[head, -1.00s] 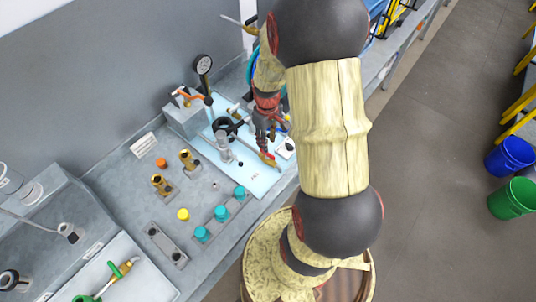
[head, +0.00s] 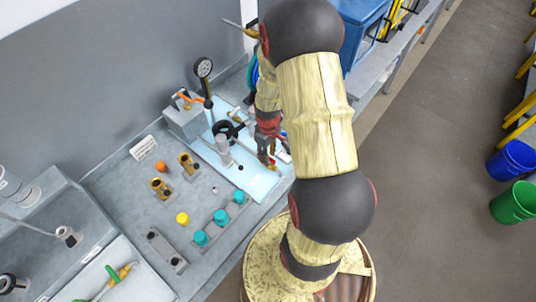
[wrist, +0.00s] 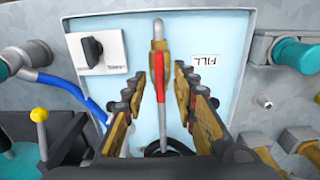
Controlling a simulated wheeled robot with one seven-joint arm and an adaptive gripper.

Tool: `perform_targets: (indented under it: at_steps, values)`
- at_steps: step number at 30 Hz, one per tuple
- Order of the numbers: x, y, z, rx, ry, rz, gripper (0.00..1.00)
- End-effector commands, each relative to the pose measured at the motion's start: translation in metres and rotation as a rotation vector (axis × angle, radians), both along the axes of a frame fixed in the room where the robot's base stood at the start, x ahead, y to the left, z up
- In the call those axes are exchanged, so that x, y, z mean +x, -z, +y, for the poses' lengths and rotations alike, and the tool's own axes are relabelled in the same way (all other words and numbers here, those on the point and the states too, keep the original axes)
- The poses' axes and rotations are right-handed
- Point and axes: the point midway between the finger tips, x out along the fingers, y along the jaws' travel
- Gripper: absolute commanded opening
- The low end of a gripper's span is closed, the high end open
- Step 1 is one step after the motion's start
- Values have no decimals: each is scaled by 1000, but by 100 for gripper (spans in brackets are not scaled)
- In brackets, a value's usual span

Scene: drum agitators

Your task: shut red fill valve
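The red fill valve handle (wrist: 161,72) shows in the wrist view as a red lever on a grey pipe, standing over a light blue panel. A "FILL" label (wrist: 206,61) is just right of it. My gripper (wrist: 169,75) is open, with one finger on each side of the red lever. I cannot tell whether either finger touches it. In the head view my gripper (head: 268,162) points down over the blue panel (head: 255,183), and the arm hides most of the valve.
A black rotary knob (wrist: 93,50) on a white plate is left of the valve, with a blue hose (wrist: 75,90) below it. Teal caps (head: 221,216), a yellow cap (head: 182,218) and brass fittings (head: 160,188) stand on the bench. A pressure gauge (head: 203,68) rises behind.

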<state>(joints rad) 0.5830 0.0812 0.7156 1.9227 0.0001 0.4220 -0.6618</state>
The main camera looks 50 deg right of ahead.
Motion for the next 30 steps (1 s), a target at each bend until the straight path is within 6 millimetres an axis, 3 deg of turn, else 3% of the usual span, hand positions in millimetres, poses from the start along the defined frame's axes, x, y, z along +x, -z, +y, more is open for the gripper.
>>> perform_targets:
  at_steps: [3, 17, 30]
  values:
    - [0, 0, 0, 0, 0, 0, 27]
    - [0, 0, 0, 0, 0, 0, 1]
    - [0, 0, 0, 0, 6, 0, 0]
